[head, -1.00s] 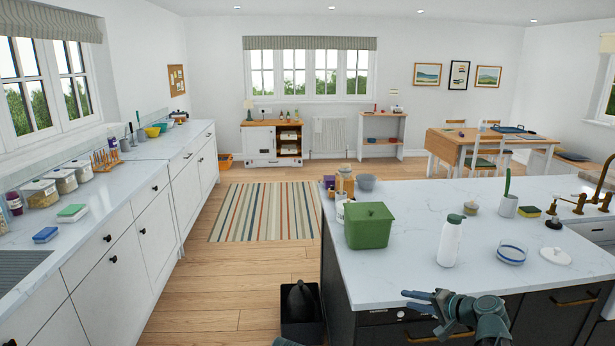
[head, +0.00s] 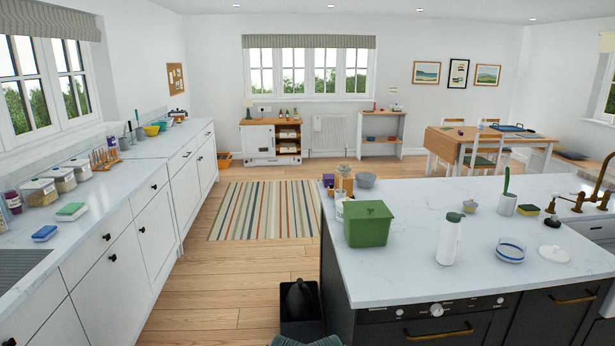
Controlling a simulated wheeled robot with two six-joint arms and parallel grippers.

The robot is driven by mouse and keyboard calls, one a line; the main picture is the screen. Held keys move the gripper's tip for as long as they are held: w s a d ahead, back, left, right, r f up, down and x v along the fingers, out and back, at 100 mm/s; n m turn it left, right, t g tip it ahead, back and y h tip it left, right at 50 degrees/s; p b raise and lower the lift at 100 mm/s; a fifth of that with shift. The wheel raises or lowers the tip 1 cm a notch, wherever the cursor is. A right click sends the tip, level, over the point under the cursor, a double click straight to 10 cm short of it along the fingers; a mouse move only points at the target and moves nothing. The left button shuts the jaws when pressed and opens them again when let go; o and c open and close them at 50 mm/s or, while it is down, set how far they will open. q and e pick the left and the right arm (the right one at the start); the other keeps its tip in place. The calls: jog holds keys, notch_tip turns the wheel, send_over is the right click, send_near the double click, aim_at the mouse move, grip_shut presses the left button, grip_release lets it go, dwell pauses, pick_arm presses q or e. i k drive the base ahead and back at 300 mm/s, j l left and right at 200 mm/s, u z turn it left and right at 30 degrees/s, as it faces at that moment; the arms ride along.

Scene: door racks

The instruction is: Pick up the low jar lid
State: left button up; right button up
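A white round lid with a small knob (head: 554,253) lies flat on the right part of the island countertop. It looks like the low jar lid. Just left of it stands a low, open, round jar (head: 511,251), white with blue bands. The lid and the jar are apart. Neither of my grippers shows in the head view; only a small dark teal piece, probably mine, shows at the bottom edge.
The island top (head: 420,275) is clear at its front. A white bottle with a green cap (head: 449,241) stands left of the jar, and a green lidded box (head: 367,225) is farther left. A brass tap (head: 590,200) is behind right. The oven front (head: 430,320) is below.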

aim_at(555, 254)
jog(key=z, duration=1.3)
